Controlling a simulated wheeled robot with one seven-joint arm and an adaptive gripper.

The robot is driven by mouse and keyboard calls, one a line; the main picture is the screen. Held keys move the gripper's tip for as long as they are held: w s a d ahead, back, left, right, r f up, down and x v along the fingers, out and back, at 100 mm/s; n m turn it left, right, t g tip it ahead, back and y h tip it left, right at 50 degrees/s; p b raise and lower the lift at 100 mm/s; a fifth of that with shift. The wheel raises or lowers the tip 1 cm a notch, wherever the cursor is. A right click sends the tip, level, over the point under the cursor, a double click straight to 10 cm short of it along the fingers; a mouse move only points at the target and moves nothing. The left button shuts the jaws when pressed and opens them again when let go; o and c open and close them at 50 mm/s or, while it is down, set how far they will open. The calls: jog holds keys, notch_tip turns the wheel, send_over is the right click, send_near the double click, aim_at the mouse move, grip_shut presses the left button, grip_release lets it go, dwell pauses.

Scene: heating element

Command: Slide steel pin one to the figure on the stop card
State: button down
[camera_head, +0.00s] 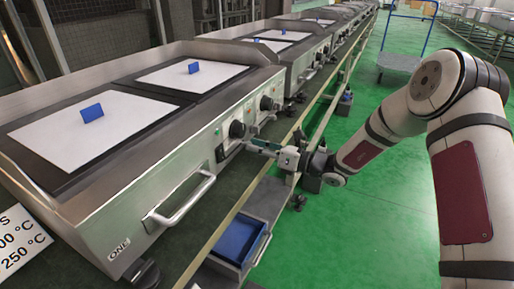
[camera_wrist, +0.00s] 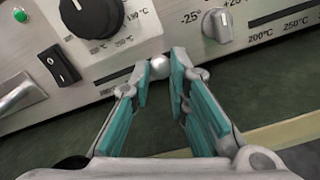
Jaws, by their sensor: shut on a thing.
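My gripper (camera_head: 252,146) is at the front panel of the nearest heating unit, marked "ONE" (camera_head: 119,248). In the wrist view its teal-padded fingers (camera_wrist: 159,72) are shut on a shiny round steel pin head (camera_wrist: 159,66) in front of the panel. The pin's shaft and the slot right behind it are mostly hidden. A dark scale slot at the right (camera_wrist: 285,15) has marks reading 200 °C and 250 °C. The stop card (camera_head: 22,240) at the lower left is cut off; "00 °C" and "250 °C" show.
A large black dial (camera_wrist: 92,14), a black rocker switch (camera_wrist: 59,65), a green lamp (camera_wrist: 20,15) and a smaller grey knob (camera_wrist: 217,25) surround the pin. A bar handle (camera_head: 183,203) and an open blue-lined drawer (camera_head: 238,240) stand out nearby. The green floor at right is mostly clear.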

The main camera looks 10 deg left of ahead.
jog(key=s+a, duration=0.1)
jog(key=s, duration=0.1)
jog(key=s+a+p, duration=0.1)
jog(key=s, duration=0.2)
jog(key=s+p, duration=0.1)
jog(key=s, duration=0.2)
jog(key=shift+a, duration=0.4)
jog(key=shift+f, duration=0.1)
jog(key=c, duration=1.5)
grip_release()
jog(key=shift+d, duration=0.2)
jog(key=v, duration=1.1)
jog(key=shift+s+d, duration=0.1)
jog(key=shift+d, duration=0.2)
